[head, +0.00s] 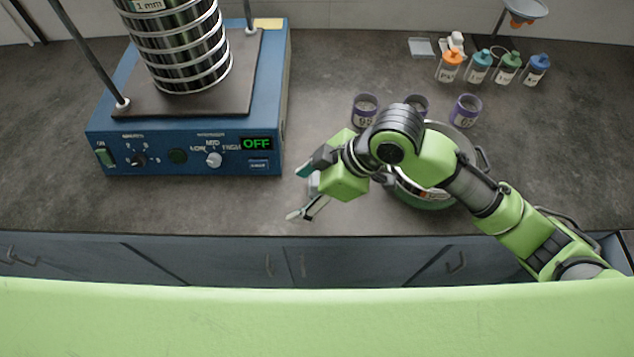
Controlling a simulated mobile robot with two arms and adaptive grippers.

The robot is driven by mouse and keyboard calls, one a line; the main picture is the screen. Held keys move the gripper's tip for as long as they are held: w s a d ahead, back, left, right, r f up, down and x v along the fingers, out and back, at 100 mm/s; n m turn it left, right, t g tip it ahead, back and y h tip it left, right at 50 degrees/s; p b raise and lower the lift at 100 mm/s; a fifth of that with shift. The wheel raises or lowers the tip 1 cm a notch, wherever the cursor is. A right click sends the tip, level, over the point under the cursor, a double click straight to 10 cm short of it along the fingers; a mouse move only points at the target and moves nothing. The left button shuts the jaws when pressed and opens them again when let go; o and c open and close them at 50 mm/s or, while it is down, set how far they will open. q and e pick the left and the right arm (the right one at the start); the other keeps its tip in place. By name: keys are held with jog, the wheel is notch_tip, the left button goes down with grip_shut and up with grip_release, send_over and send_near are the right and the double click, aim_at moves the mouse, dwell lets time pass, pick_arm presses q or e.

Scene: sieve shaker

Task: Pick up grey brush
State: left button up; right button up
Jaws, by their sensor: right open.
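I cannot make out a grey brush in the head view; my right arm and gripper cover part of the counter. My right gripper (298,192) is open over the front part of the grey counter (240,205), right of the sieve shaker, with its fingers spread and pointing left. Nothing shows between its fingertips. My left gripper is not in view.
The blue sieve shaker (190,162) stands at left with a sieve stack (185,50); its display reads OFF. Purple-banded cups (465,110) and a round metal vessel (477,155) are around my right arm. Several bottles (507,68) stand at back right. The front-left counter is clear.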

jog(key=w+d+r+n+g+h, duration=0.1)
jog(key=w+d+r+h, duration=0.1)
jog(key=w+d+r, duration=0.45)
jog(key=x, duration=0.3)
jog(key=d+x, duration=0.1)
jog(key=x, duration=0.2)
jog(key=d+p+x, duration=0.1)
jog(key=x, duration=0.2)
jog(key=shift+a+f, duration=0.1)
jog(key=shift+f, duration=0.4)
jog(key=p+x, duration=0.1)
jog(key=x, duration=0.3)
jog(key=shift+f+p, duration=0.1)
jog(key=shift+p, duration=0.25)
jog(key=shift+w+a+f, duration=0.1)
jog(key=shift+a+f, duration=0.05)
jog(key=shift+f, duration=0.35)
jog(key=c, duration=1.2)
